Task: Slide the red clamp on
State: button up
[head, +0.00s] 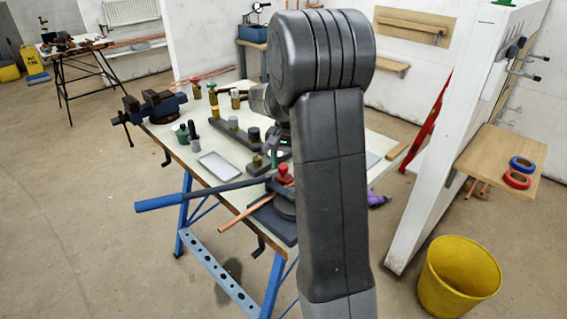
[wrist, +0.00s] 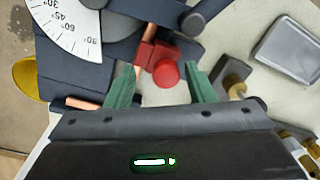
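The red clamp (wrist: 165,70) is a small red block with a round red knob. It sits at a copper pipe (wrist: 150,32) on the dark pipe bender (wrist: 110,55); whether it is fully seated on the pipe cannot be told. It also shows in the head view (head: 284,176) on the bench. My gripper (wrist: 160,76) is open, its green fingers apart on either side of the red knob, with gaps visible. In the head view my arm hides most of the gripper and part of the bender.
The bender's blue-ended lever (head: 165,201) and the copper pipe (head: 243,215) stick out past the bench's front edge. A grey tray (head: 220,168) lies to the left. A vise (head: 155,107) stands at the bench corner. A yellow bucket (head: 458,280) is on the floor at right.

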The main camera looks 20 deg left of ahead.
notch_tip(320, 180, up, 14)
jog(key=shift+d, duration=0.3)
dwell(0.4)
jog(key=shift+f, duration=0.15)
jog(key=f, duration=1.3)
jog(key=shift+a+f, duration=0.15)
jog(key=shift+a, duration=0.25)
jog(key=shift+a+f, duration=0.15)
jog(key=shift+f, duration=0.1)
jog(key=shift+w+a, duration=0.25)
jog(key=shift+a, duration=0.2)
jog(key=shift+r, duration=0.2)
